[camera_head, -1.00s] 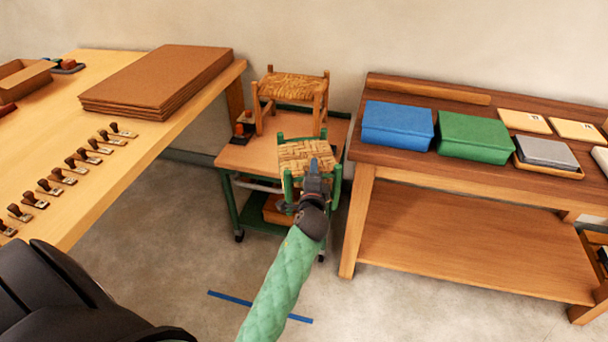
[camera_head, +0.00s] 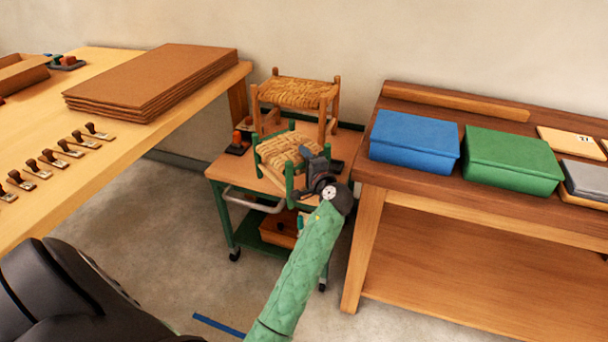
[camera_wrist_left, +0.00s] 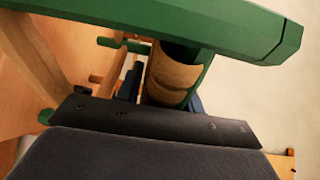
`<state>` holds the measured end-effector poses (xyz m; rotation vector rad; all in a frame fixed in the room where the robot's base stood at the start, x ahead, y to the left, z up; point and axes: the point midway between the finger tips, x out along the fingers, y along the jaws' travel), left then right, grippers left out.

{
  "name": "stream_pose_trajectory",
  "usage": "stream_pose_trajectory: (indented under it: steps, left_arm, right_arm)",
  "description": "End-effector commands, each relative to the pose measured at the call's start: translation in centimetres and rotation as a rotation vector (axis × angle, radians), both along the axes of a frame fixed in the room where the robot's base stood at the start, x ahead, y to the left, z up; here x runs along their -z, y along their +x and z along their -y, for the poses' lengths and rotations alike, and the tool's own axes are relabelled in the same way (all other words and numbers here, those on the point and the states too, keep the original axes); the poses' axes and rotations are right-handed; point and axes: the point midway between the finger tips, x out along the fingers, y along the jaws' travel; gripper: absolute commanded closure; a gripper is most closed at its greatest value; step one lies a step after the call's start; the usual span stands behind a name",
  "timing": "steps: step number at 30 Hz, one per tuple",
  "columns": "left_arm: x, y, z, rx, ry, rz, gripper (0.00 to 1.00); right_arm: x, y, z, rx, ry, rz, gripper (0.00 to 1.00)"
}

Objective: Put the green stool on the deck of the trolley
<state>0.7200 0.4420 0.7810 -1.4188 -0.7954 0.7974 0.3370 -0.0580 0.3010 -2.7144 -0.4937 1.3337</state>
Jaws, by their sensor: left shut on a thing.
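The green stool (camera_head: 288,150), with green posts and a woven seat, is over the front part of the trolley's deck (camera_head: 232,170). It is turned at an angle to the deck; I cannot tell if its feet touch. My left gripper (camera_head: 318,176) is shut on the stool's near right side. In the left wrist view a green bar (camera_wrist_left: 150,25) of the stool crosses the top, above the dark gripper (camera_wrist_left: 155,122). The jaws hide part of the stool's near side. My right gripper is not in view.
A plain wooden stool (camera_head: 299,94) stands at the back of the deck, close behind the green one. A small dark item with an orange top (camera_head: 238,144) is at the deck's left. Workbenches flank the trolley: the left one (camera_head: 200,98) and the right one (camera_head: 366,245).

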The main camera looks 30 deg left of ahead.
Motion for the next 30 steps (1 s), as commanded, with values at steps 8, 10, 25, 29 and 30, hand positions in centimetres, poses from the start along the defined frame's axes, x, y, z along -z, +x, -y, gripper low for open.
stream_pose_trajectory:
  steps: [8,10,25,29,30]
  left_arm:
    - [1.7,0.0,0.0,0.001,0.002,0.001,1.00]
    - [2.6,0.0,0.0,0.001,0.003,-0.001,1.00]
    - [4.8,0.0,0.0,0.001,0.001,0.002,1.00]
    - [4.9,0.0,0.0,0.001,0.000,0.001,0.51]
    - [4.9,0.0,0.0,0.001,0.000,0.001,0.43]
  right_arm:
    - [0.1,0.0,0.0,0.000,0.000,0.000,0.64]
    - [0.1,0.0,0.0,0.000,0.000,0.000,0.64]
    - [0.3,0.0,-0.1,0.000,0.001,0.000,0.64]
    - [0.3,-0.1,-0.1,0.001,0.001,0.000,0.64]
    - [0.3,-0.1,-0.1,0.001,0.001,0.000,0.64]
